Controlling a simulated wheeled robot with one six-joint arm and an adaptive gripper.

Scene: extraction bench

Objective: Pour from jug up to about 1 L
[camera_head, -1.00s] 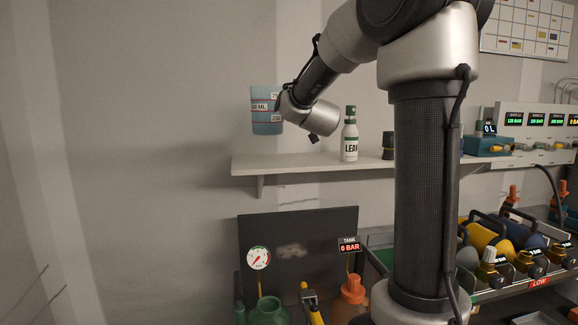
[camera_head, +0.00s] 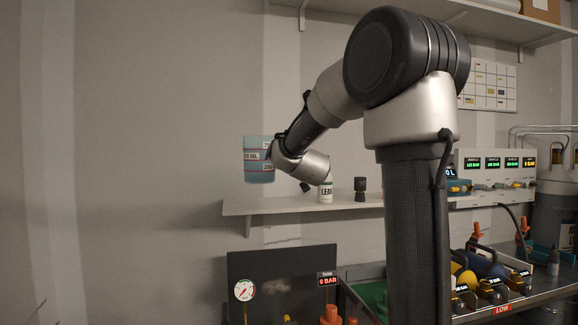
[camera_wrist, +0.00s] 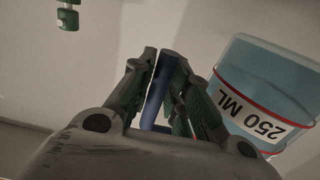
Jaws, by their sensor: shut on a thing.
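The jug (camera_head: 258,171) is blue and see-through with red-edged white volume labels. In the head view it looks upright, in front of the wall and above the left end of the shelf. My gripper (camera_wrist: 167,60) is shut on the jug's blue handle (camera_wrist: 163,82) in the wrist view. The jug's body (camera_wrist: 270,90) is right of the fingers there, with its 250 ML label upside down in that picture. My wrist hides most of the fingers in the head view. I cannot tell the liquid level.
A white LEAK bottle (camera_head: 325,191) and a dark fitting (camera_head: 360,189) stand on the shelf (camera_head: 290,206). A 0 L display (camera_head: 450,173) is at right. The left wall is bare.

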